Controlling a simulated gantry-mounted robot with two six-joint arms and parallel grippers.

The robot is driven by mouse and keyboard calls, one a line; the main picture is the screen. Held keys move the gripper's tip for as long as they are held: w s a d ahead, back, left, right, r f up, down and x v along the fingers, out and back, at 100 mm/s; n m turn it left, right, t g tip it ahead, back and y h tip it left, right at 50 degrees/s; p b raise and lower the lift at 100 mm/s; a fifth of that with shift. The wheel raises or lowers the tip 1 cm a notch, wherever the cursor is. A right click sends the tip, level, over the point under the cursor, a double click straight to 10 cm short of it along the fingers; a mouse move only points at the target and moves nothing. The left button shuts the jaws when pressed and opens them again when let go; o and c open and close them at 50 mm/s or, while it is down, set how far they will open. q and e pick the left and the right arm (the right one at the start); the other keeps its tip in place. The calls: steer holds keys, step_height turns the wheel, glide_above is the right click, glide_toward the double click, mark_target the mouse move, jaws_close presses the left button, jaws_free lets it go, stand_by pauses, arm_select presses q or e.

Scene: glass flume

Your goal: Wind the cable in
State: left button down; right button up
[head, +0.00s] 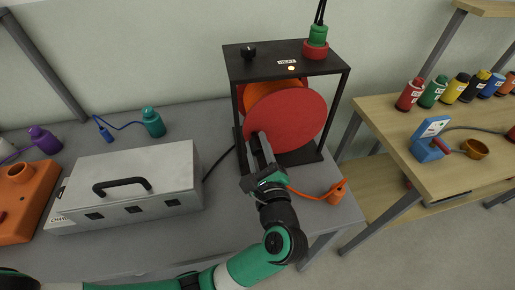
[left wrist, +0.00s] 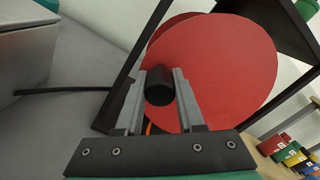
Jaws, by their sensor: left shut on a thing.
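A cable reel with a red disc (head: 290,122) stands in a black frame (head: 238,70) on the grey table. Orange shows behind the disc's upper edge. My left gripper (head: 257,148) is at the disc's lower left. In the left wrist view, my left gripper (left wrist: 160,88) is shut on a black knob (left wrist: 159,85) on the face of the red disc (left wrist: 222,65). An orange cable (head: 303,194) runs from near the reel's foot to an orange plug (head: 337,191) at the table's right edge. My right gripper is not in view.
A grey metal case (head: 140,175) with a black handle lies left of the reel. A teal bottle-shaped connector (head: 152,122) stands behind it, and an orange box (head: 22,195) at far left. A wooden table (head: 440,160) with several coloured bottles is on the right.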

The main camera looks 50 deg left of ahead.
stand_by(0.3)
arm_select(q)
steer(key=c, duration=0.5)
jaws_free()
steer(key=shift+d, duration=0.1)
steer(key=p+v, duration=0.2)
steer(key=v, duration=0.9)
steer(key=shift+s+d, duration=0.15)
steer(key=shift+d, duration=0.1)
